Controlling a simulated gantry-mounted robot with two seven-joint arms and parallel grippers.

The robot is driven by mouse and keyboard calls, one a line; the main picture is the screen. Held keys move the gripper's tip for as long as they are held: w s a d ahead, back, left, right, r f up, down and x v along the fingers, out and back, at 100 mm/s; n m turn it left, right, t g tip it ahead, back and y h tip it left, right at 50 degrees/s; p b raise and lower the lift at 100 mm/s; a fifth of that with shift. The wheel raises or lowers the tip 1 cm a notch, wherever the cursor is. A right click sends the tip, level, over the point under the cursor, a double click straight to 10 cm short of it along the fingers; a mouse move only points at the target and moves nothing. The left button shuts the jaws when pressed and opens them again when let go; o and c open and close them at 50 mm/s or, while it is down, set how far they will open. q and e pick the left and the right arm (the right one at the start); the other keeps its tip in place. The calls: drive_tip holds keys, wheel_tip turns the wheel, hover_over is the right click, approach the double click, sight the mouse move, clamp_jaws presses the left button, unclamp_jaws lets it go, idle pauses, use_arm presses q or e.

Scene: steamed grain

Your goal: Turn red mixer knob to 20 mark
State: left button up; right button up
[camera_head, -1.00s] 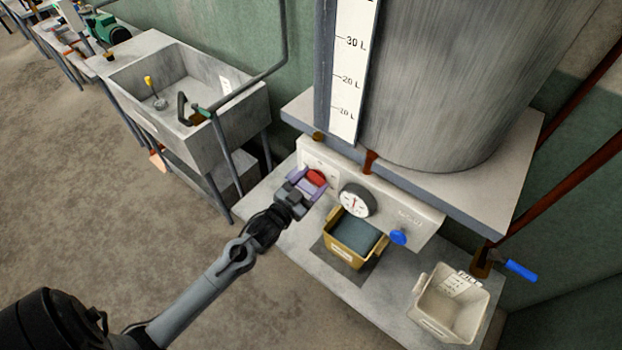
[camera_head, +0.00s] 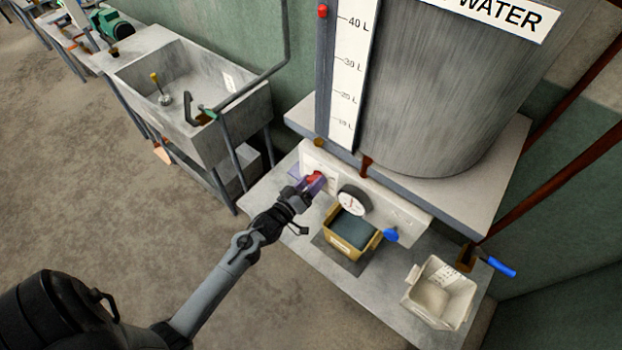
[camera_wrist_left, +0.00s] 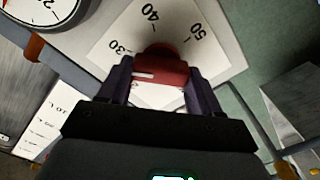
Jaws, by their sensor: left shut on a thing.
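The red mixer knob (camera_head: 314,178) sits on the left end of the pale panel below the water tank. My left gripper (camera_head: 310,184) is shut on it. In the left wrist view the red knob (camera_wrist_left: 160,70) lies between the two purple fingers of my left gripper (camera_wrist_left: 162,84). A white dial plate (camera_wrist_left: 110,50) behind the knob shows the marks 30, 40 and 50. The 20 mark and the knob's pointer are hidden or cannot be made out. My right gripper is not in view.
A round gauge (camera_head: 353,201) is just right of the knob. A yellow bin (camera_head: 340,248) stands below the panel, with a blue knob (camera_head: 391,235) beside it. A white basket (camera_head: 440,292) stands at the right of the bench. A sink (camera_head: 140,113) is at the left.

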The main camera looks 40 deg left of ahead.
use_arm(q)
drive_tip(key=n+p, duration=0.3)
drive_tip(key=n, duration=0.2)
drive_tip(key=shift+n, duration=0.3)
drive_tip(key=n+p, duration=0.1)
drive_tip(key=n, duration=0.2)
drive_tip(key=shift+a+f, duration=0.1)
drive_tip(key=shift+f+n+p, duration=0.1)
drive_tip(key=shift+n+p, duration=0.45)
drive_tip(key=shift+n, duration=0.25)
drive_tip(key=o, duration=1.1)
drive_tip(key=shift+c, duration=0.2)
